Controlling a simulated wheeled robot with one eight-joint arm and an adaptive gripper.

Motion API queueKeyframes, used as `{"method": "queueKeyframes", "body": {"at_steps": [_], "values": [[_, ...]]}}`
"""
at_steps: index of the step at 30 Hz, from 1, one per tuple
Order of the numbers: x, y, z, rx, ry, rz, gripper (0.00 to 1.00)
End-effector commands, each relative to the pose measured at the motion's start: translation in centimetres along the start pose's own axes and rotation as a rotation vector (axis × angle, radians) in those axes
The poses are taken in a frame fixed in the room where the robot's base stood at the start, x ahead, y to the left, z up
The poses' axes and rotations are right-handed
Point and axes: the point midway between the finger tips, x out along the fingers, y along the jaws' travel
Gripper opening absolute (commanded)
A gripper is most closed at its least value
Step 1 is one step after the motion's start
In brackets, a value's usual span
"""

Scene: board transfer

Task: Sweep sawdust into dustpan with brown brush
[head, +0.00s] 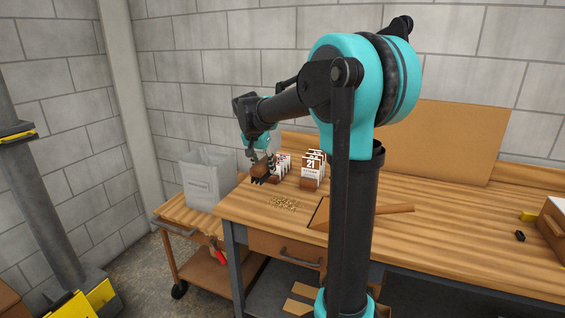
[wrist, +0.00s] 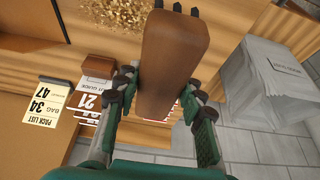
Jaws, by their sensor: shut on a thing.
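My gripper (head: 263,172) is shut on the brown brush (head: 259,169) above the far left part of the workbench. In the wrist view the brush's brown block (wrist: 172,65) lies between the fingers, with dark tips at its far end. The sawdust (head: 283,203) is a loose tan patch on the bench, in front of and to the right of the brush in the head view. It also shows at the top of the wrist view (wrist: 115,10). The brown dustpan (head: 319,214) lies right of the sawdust; my arm hides part of it.
Racks of numbered cards (head: 313,168) stand behind the sawdust, close to my gripper. A grey bin (head: 207,180) stands on a wooden cart (head: 178,210) left of the workbench (head: 450,240). A small black item (head: 519,236) lies at the right.

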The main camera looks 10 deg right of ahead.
Motion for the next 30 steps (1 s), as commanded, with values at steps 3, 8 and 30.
{"method": "queueKeyframes", "body": {"at_steps": [3,8,30], "values": [[0.5,0.0,0.2,-0.001,0.0,0.0,0.16],[2.0,0.0,0.8,-0.001,0.0,0.0,0.16],[4.6,0.0,1.9,-0.001,0.0,0.0,0.16]]}}
